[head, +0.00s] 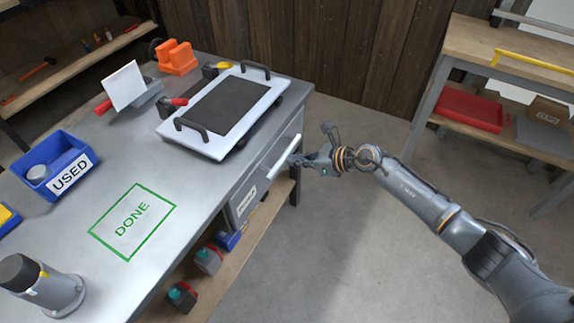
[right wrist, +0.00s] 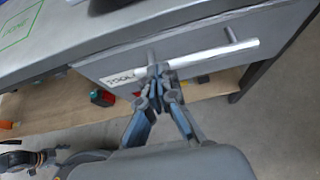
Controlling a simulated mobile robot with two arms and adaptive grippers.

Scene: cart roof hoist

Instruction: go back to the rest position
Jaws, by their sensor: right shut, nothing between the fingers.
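My right gripper (head: 300,159) is at the front of the workbench, close to the white bar handle (head: 284,158) of the drawer (head: 250,191). In the right wrist view its fingers (right wrist: 158,78) are shut and empty, and their tips overlap the handle's left part (right wrist: 205,55). I cannot tell whether they touch it. The drawer looks closed.
The workbench top (head: 165,165) bears a white tray with black handles (head: 220,110), an orange block (head: 176,56), a blue USED bin (head: 58,165) and a green DONE outline (head: 131,220). A wooden shelf unit (head: 505,45) stands right. The floor (head: 345,240) between is clear.

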